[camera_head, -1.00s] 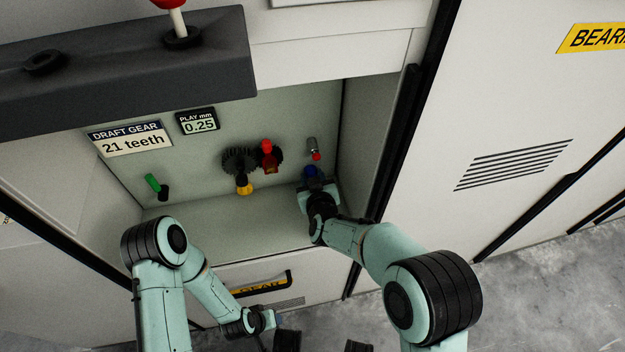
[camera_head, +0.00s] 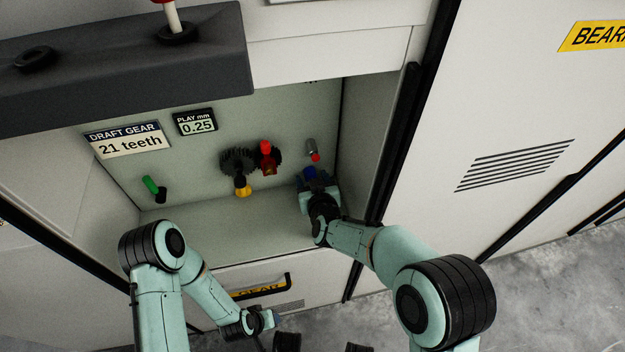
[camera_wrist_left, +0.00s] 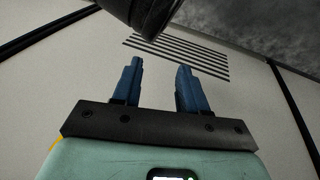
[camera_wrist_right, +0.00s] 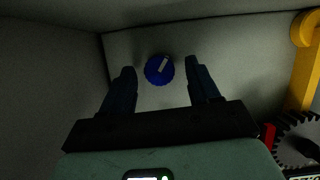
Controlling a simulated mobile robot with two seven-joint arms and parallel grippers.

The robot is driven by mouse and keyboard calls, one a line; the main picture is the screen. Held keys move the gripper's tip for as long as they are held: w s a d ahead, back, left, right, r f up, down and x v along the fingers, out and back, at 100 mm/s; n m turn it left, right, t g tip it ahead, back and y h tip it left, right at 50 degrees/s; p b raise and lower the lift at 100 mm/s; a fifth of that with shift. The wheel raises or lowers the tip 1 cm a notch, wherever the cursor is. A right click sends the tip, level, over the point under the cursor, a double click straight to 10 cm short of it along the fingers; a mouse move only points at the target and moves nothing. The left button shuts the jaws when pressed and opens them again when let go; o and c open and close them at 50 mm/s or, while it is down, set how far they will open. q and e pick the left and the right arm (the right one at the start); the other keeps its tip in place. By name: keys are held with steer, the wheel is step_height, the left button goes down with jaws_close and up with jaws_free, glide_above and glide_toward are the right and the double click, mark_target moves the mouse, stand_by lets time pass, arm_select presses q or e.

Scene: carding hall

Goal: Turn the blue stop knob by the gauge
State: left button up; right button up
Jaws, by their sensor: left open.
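The blue stop knob (camera_wrist_right: 159,69) is round with a pale mark across its face, on the back wall of the recess. In the head view the knob (camera_head: 310,172) shows as a small blue patch, partly covered by my right gripper (camera_head: 318,182). In the right wrist view my right gripper (camera_wrist_right: 159,68) is open, with one finger on each side of the knob and a visible gap to each. How close the fingertips are in depth is unclear. The gauge display (camera_head: 196,122) reads 0.25. My left gripper (camera_head: 268,319) is low outside the recess; its fingers (camera_wrist_left: 158,80) are open and empty.
A silver pin with a red tip (camera_head: 313,151) is just above the knob. Dark gears (camera_head: 238,161) with a red handle (camera_head: 266,148) and a yellow knob (camera_head: 243,190) sit to the left. The recess side wall (camera_head: 368,150) is close on the right.

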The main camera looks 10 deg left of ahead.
arm_select(q)
steer(key=s+d+r+g+p, duration=0.1)
steer(key=s+d+r+p, duration=0.1)
steer(key=s+r+p, duration=0.1)
steer(key=shift+s+d+h, duration=0.25)
steer(key=shift+s+h, duration=0.15)
steer(key=shift+s, duration=0.45)
arm_select(e)
steer(key=v, duration=1.3)
arm_select(q)
steer(key=shift+r, duration=0.1)
arm_select(e)
steer(key=shift+s+d, duration=0.1)
steer(key=shift+s, duration=0.05)
